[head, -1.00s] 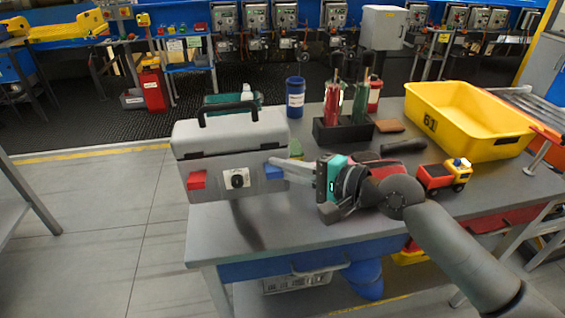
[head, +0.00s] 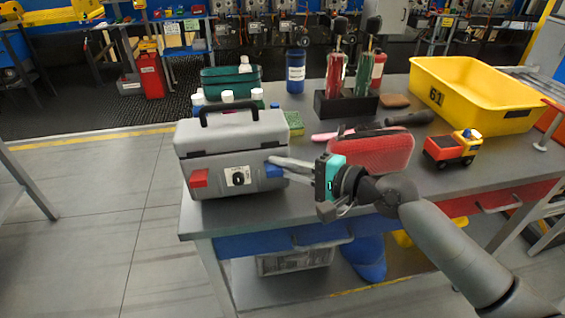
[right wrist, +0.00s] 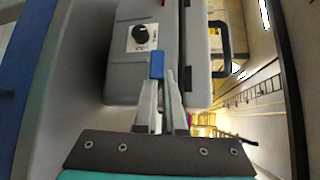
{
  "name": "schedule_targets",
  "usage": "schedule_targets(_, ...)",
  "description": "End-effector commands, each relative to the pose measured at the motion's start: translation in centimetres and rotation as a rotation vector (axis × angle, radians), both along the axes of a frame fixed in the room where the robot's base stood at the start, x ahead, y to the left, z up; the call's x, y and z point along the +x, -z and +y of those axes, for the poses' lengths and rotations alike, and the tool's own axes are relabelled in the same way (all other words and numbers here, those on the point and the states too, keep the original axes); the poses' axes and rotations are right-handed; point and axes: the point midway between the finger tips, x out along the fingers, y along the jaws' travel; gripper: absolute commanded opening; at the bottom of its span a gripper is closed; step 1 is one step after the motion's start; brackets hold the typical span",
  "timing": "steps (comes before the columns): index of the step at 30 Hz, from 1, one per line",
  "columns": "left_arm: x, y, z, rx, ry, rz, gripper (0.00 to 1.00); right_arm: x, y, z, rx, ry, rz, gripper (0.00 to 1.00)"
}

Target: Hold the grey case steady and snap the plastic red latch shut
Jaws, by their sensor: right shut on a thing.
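The grey case (head: 226,138) stands closed on the front left of the grey table, its black handle up. On its front are a red latch (head: 199,178) at left, a black dial (head: 238,177) on a white plate, and a blue latch (head: 274,171) at right. My right gripper (head: 272,164) is at the blue latch, not the red one, with its fingers shut on it. In the right wrist view the blue latch (right wrist: 156,65) is at the fingertips. The red latch sticks out from the case front and nothing touches it. My left gripper is not in view.
A red pouch (head: 372,152) lies just behind my right gripper. A toy truck (head: 452,149), a yellow bin (head: 480,92), a black tool holder (head: 345,104) and a blue cup (head: 295,72) stand farther back. White-capped bottles and a green bin (head: 226,80) are behind the case.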

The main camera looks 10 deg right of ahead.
Motion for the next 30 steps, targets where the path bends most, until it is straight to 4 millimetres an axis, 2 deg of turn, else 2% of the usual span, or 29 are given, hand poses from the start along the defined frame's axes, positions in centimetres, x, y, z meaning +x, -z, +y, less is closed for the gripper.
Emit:
schedule_targets(17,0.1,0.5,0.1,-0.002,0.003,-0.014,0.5,0.1,0.5,0.0,0.007,0.003,-0.01,0.0)
schedule_targets(27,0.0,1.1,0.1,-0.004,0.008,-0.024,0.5,0.1,1.5,0.0,0.006,0.003,-0.009,0.0)
schedule_targets(28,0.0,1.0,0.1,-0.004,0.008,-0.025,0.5,0.0,1.9,0.0,-0.001,0.0,0.001,0.11)
schedule_targets(30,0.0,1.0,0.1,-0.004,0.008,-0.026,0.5,0.0,1.9,0.0,-0.001,0.0,0.001,0.18)
